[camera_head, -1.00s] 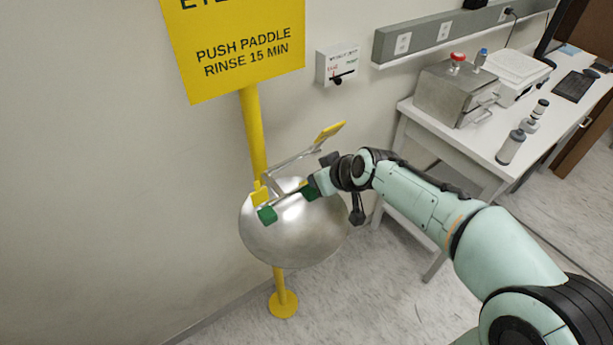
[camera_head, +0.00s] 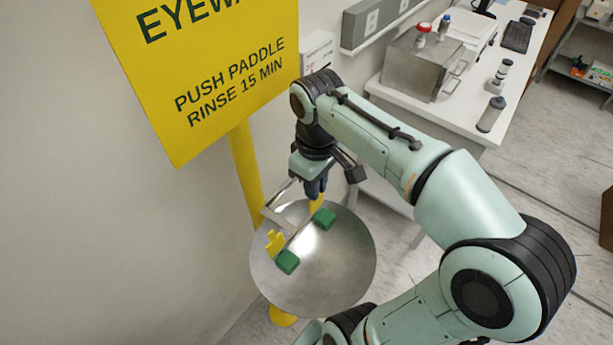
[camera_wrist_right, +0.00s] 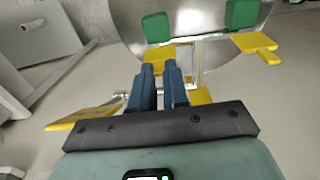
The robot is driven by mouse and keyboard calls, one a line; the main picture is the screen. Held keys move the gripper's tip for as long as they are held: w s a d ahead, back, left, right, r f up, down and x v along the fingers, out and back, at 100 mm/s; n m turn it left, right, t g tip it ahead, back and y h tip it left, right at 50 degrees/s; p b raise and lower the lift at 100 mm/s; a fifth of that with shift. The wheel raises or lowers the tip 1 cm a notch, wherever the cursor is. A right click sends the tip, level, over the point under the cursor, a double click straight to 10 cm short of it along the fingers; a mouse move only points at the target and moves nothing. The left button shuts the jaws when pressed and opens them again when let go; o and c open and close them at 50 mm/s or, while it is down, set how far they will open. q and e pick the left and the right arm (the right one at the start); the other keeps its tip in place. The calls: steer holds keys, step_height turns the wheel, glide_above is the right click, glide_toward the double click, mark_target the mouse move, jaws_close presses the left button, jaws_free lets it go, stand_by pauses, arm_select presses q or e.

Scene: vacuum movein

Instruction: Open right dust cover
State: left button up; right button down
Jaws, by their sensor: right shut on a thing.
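The right dust cover is a green block (camera_head: 324,218) over the steel eyewash bowl (camera_head: 340,280). A matching left green cover (camera_head: 288,262) sits on the same pipe, nearer the wall sign's post. In the wrist view the right cover (camera_wrist_right: 157,27) is straight beyond my fingers, with a yellow tab (camera_wrist_right: 155,53) on its near side. My left gripper is out of view.
A yellow eyewash sign (camera_head: 205,75) hangs over the bowl on a yellow post (camera_head: 245,175). The yellow paddle (camera_wrist_right: 85,115) is left of my fingers in the wrist view. A white bench (camera_head: 470,115) with a metal box (camera_head: 420,65) stands to the right.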

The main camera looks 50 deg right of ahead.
steer(key=shift+w+g, duration=0.45)
steer(key=shift+g, duration=0.15)
steer(key=c, duration=1.1)
jaws_free()
steer(key=r, duration=0.4)
steer(key=w+r, duration=0.1)
steer(key=r, duration=0.8)
steer(key=shift+w+r, duration=0.1)
steer(key=shift+w, duration=0.25)
